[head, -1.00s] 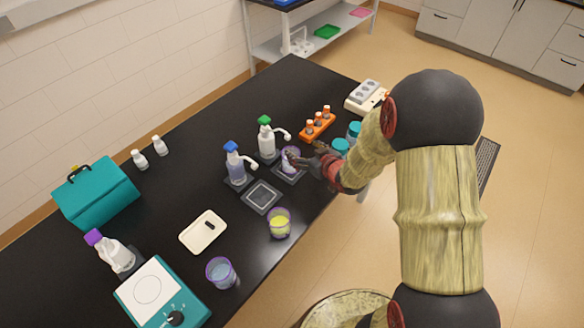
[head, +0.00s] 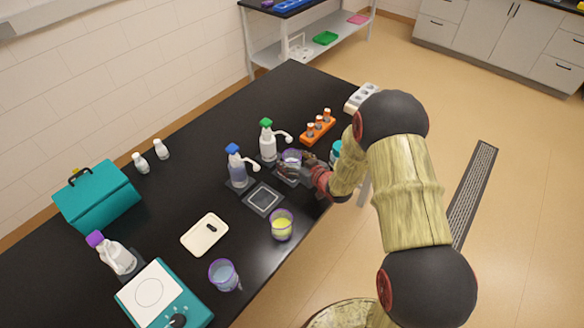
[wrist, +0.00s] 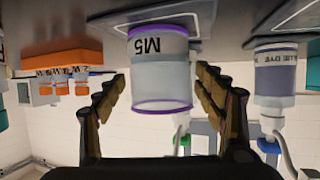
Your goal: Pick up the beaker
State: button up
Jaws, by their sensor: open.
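A clear beaker (head: 292,156) with a purple rim stands on a dark square pad at the tap with the green top. In the wrist view, which is upside down, this beaker (wrist: 161,82) bears the label M5 and is between my open fingers. My gripper (wrist: 160,92) has one finger on each side of it, with a visible gap on both sides. In the head view my gripper (head: 290,168) covers part of the beaker. A beaker of yellow liquid (head: 281,225) and a beaker of bluish liquid (head: 223,275) stand nearer the front.
A blue-topped bottle tap (head: 237,166) and a green-topped bottle tap (head: 267,140) stand close by the beaker. An orange rack (head: 318,130) with vials is behind my gripper. A white tray (head: 205,235), a teal-edged hotplate (head: 158,296) and a teal box (head: 97,197) are to the left.

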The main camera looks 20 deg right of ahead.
jog(key=shift+w, duration=0.15)
jog(key=shift+c, duration=1)
jog(key=c, duration=1.1)
jog(key=shift+c, duration=0.2)
